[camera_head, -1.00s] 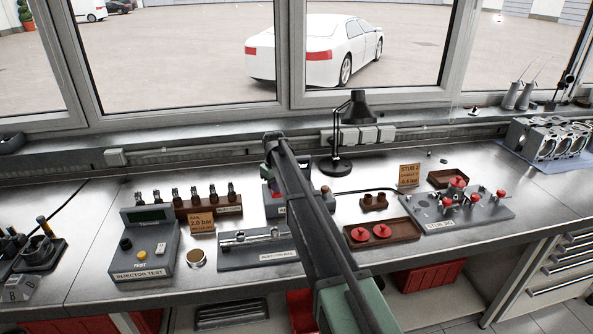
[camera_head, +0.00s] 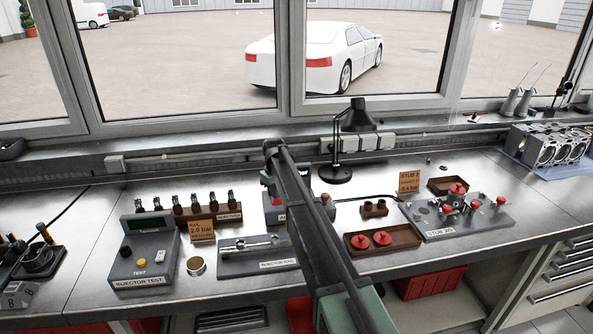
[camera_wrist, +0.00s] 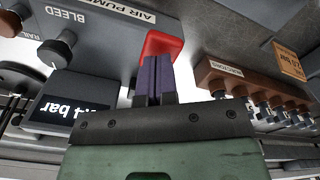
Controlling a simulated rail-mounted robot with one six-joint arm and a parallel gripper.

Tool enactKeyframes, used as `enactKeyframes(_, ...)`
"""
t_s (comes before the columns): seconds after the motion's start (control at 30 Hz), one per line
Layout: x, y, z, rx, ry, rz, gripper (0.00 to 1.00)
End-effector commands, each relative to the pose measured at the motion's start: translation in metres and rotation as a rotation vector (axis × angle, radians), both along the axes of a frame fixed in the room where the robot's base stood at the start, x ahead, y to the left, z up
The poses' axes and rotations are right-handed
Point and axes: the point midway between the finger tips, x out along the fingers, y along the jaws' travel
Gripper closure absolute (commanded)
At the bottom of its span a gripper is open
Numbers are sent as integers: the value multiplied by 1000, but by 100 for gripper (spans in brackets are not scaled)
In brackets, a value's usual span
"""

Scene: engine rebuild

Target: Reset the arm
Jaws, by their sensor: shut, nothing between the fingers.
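My gripper (camera_wrist: 155,80) is in the wrist view, its two purple fingers together with nothing between them. The fingertips lie against or just before a red part (camera_wrist: 165,45) on the grey air pump box (camera_wrist: 100,30); I cannot tell whether they touch. The box's bleed and rail knobs are at the wrist view's left, above a dark display (camera_wrist: 70,108) ending in "4 bar". In the head view, my arm (camera_head: 312,235) reaches over the bench to the air pump box (camera_head: 272,213), hiding part of it. The gripper itself is hard to make out there.
The injector rack (camera_head: 208,213), injector test box (camera_head: 143,250) and rail plate (camera_head: 257,254) stand left of my arm. A red-capped tray (camera_head: 400,232), stub jig (camera_head: 470,221) and desk lamp (camera_head: 337,172) stand to the right. Windows close off the back.

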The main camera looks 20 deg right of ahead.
Motion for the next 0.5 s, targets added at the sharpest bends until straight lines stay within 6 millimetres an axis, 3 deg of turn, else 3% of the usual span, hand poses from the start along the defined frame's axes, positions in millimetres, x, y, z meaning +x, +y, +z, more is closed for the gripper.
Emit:
enactKeyframes(0.1,0,0,16,0,1,0,100)
enactKeyframes(0.5,-1,0,14,0,1,0,100)
